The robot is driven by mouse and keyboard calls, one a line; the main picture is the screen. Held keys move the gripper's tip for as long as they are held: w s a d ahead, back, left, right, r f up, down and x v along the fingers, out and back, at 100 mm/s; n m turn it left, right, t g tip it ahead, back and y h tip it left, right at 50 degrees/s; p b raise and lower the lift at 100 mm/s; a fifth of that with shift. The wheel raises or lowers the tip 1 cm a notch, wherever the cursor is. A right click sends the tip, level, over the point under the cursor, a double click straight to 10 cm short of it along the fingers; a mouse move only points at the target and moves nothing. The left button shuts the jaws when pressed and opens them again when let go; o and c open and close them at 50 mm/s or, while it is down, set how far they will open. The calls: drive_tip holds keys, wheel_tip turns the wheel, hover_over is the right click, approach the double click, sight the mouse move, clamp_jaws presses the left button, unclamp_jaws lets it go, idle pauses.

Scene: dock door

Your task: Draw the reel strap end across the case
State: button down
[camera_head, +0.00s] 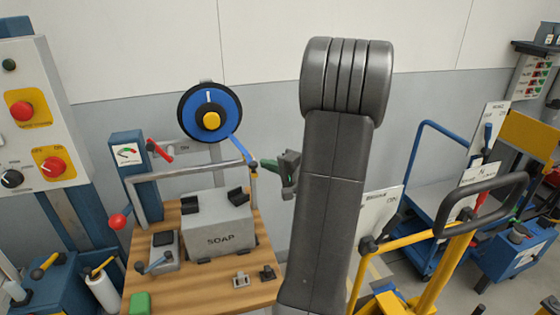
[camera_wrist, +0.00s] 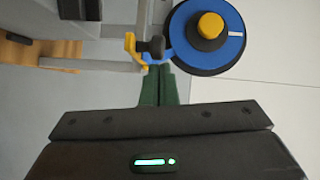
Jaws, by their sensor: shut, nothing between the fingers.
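The strap reel, a blue disc with a black rim and yellow hub (camera_head: 195,100), stands above the back of the bench. It also shows in the wrist view (camera_wrist: 225,48). A blue strap (camera_head: 241,149) runs down from it to a dark end tab (camera_wrist: 152,47) beside a yellow holder (camera_wrist: 130,44). The case is a grey box marked SOAP (camera_head: 215,222) on the bench. My gripper (camera_head: 265,163) is shut and empty, its green fingertips (camera_wrist: 158,69) close to the tab. I cannot tell whether they touch it.
A grey rail (camera_head: 185,172) crosses behind the case on the wooden bench (camera_head: 210,280). A gauge post (camera_head: 128,165) and a red-knobbed lever (camera_head: 118,221) stand at left. A yellow trolley (camera_head: 440,265) and blue cart (camera_head: 425,190) stand right.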

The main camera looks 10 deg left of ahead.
drive_tip(key=shift+a, duration=0.1)
idle(0.3)
drive_tip(key=s+a+b, duration=0.4)
drive_tip(key=a+b, duration=0.2)
drive_tip(key=a, duration=0.3)
drive_tip(key=s+a+b, duration=0.4)
drive_tip(key=a+b, duration=0.3)
drive_tip(key=a, duration=0.2)
drive_tip(key=shift+a, duration=0.4)
drive_tip(key=b+v, duration=0.1)
drive_tip(key=v, duration=1.3)
drive_tip(key=shift+b, duration=0.3)
drive_tip(key=shift+w+a, duration=0.15)
drive_tip(key=shift+w, duration=0.05)
drive_tip(key=p+x, duration=0.1)
drive_tip(key=x, duration=1.2)
drive_tip(key=shift+s, duration=0.15)
